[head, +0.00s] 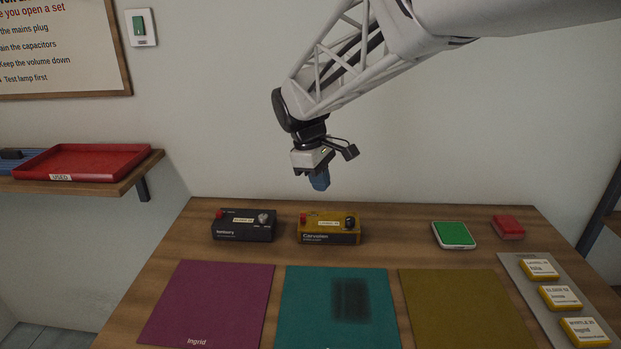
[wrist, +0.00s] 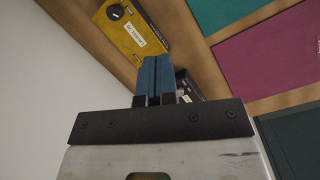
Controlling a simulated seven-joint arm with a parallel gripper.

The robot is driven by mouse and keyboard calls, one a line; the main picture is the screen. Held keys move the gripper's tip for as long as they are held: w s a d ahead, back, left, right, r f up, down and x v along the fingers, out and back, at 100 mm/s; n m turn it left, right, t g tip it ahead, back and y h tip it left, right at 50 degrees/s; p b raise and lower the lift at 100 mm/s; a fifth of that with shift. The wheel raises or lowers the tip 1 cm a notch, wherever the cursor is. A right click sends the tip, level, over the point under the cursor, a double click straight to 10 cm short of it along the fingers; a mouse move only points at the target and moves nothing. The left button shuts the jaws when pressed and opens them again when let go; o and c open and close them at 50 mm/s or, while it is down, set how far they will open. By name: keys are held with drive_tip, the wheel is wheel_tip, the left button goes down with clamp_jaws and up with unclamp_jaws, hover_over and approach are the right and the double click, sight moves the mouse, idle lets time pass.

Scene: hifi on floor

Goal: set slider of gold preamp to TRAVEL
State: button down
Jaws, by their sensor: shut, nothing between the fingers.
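The gold preamp (head: 329,229) stands on the wooden table behind the teal mat. It has a red knob or button at its left, a dark knob at its right and a white label on top. In the wrist view the gold preamp (wrist: 138,37) shows at the top left, with a dark round knob and a white label. I cannot make out its slider or the slider's setting. My gripper (head: 319,181) is shut and empty, above and behind the gold preamp and apart from it. Its blue fingers (wrist: 154,75) are together in the wrist view.
A black preamp (head: 243,227) stands left of the gold one. Purple (head: 208,303), teal (head: 305,300) and olive (head: 455,305) mats lie in front. A green-topped block (head: 453,234) and a red block (head: 508,227) stand right. A grey strip (head: 528,285) holds yellow labelled blocks.

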sight(309, 221)
drive_tip(key=w+a+f+n+h, duration=0.1)
drive_tip(key=w+a+f+n, duration=0.1)
drive_tip(key=w+a, duration=0.2)
drive_tip(key=w+a+f+n, duration=0.3)
drive_tip(key=w+a, duration=0.2)
drive_tip(key=a, duration=0.6)
drive_tip(key=shift+w+a+f+h, duration=0.2)
drive_tip(key=shift+f+h, duration=0.1)
drive_tip(key=shift+h, duration=0.1)
drive_tip(key=shift+d+f, duration=0.1)
drive_tip(key=shift+f, duration=0.05)
drive_tip(key=x, duration=0.9)
drive_tip(key=shift+s+f, duration=0.15)
drive_tip(key=shift+d+f, duration=0.15)
drive_tip(key=shift+d, duration=1.95)
drive_tip(key=shift+d, duration=0.1)
drive_tip(key=shift+d, duration=1.4)
